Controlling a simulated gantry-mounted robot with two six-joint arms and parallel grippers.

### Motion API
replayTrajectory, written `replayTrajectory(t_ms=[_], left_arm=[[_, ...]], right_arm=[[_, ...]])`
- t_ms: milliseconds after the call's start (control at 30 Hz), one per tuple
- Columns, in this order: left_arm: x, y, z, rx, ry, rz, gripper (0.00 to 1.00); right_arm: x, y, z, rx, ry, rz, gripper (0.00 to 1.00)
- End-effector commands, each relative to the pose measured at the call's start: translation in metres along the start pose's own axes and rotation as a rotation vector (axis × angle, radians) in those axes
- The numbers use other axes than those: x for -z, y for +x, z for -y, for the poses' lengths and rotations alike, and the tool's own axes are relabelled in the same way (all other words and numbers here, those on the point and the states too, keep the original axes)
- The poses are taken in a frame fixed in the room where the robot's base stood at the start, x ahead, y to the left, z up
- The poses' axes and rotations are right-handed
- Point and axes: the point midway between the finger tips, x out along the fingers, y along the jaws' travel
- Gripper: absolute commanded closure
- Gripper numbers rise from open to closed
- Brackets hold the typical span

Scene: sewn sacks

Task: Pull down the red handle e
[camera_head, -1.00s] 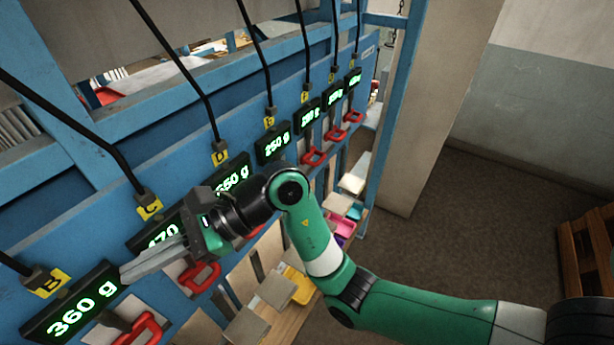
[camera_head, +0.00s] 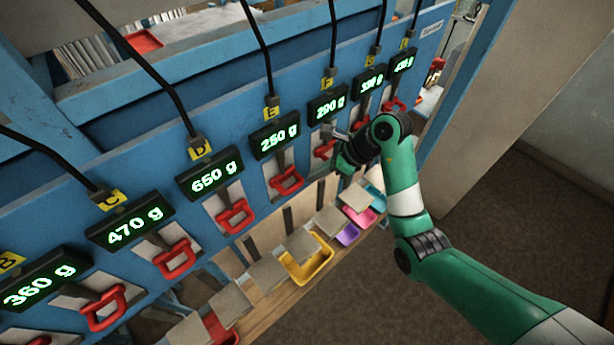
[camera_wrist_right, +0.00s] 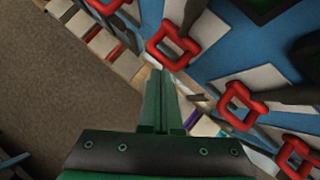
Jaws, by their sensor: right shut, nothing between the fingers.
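The red handle e (camera_head: 286,180) is a red loop on a pale plate, below the yellow E label (camera_head: 271,112) and the 250 g display (camera_head: 275,135). My right gripper (camera_head: 334,133) is to the right of it, in front of the panel near the red handle under F (camera_head: 324,149), apart from handle e. In the right wrist view, my gripper (camera_wrist_right: 164,72) is shut and empty, its tips just below a red handle (camera_wrist_right: 186,50). The wrist view shows no letters, so I cannot tell which handle that is. My left gripper is not in view.
Other red handles stand in the same row, such as D's (camera_head: 236,216) and C's (camera_head: 175,259). Below are tilted grey flaps (camera_head: 266,272) and a yellow bin (camera_head: 308,262). Black cables hang in front of the blue panel. Free floor (camera_head: 500,225) lies to the right.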

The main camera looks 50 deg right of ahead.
Motion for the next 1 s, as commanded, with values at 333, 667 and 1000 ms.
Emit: replayTrajectory(t_ms=[333, 667, 1000], left_arm=[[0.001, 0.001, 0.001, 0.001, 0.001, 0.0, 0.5], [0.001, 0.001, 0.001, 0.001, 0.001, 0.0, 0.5], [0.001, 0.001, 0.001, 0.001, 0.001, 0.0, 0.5]], right_arm=[[0.007, -0.007, 0.009, 0.016, 0.022, 0.001, 1.0], [0.007, 0.009, 0.008, 0.012, 0.022, 0.001, 1.0], [0.007, 0.052, 0.009, 0.013, 0.022, 0.001, 1.0]])
